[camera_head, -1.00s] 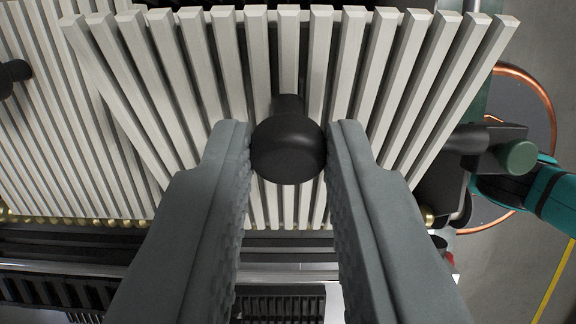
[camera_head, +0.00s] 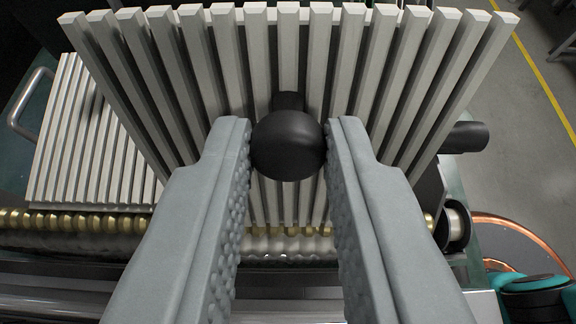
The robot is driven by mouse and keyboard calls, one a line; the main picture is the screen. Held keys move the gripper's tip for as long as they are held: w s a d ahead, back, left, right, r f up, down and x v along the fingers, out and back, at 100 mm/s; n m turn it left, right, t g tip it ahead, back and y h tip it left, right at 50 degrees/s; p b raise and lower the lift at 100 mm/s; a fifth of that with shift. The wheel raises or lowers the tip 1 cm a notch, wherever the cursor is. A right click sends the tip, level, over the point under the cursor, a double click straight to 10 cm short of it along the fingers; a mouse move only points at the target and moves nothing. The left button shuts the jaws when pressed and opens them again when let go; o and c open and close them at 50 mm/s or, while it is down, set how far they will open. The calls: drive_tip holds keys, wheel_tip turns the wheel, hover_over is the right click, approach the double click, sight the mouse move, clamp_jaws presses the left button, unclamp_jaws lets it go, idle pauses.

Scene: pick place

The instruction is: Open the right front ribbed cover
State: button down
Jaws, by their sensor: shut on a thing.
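The right front ribbed cover (camera_head: 345,70) fills the upper middle of the view, its pale ribs fanning toward the camera. It stands tilted up from its lower edge. A round black knob (camera_head: 287,145) sticks out from its middle. My gripper (camera_head: 288,148) is shut on this knob, with one grey finger on each side. The fingers hide parts of the cover's lower left and lower right.
Another ribbed cover (camera_head: 85,140) lies lower at the left, with a metal handle (camera_head: 28,105) beyond it. Brass rollers (camera_head: 75,219) run along the covers' lower edge. A black cylinder (camera_head: 466,137) sticks out at the right. Grey floor with a yellow line (camera_head: 545,85) lies beyond.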

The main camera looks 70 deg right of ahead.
drive_tip(key=shift+s+a+f+h, duration=0.1)
drive_tip(key=shift+a+h, duration=0.2)
drive_tip(key=shift+a, duration=0.05)
idle(0.3)
drive_tip(key=c, duration=1.3)
unclamp_jaws()
drive_tip(key=shift+o, duration=0.2)
drive_tip(key=v, duration=1.7)
drive_tip(key=shift+a, duration=0.15)
drive_tip(key=shift+s, duration=0.15)
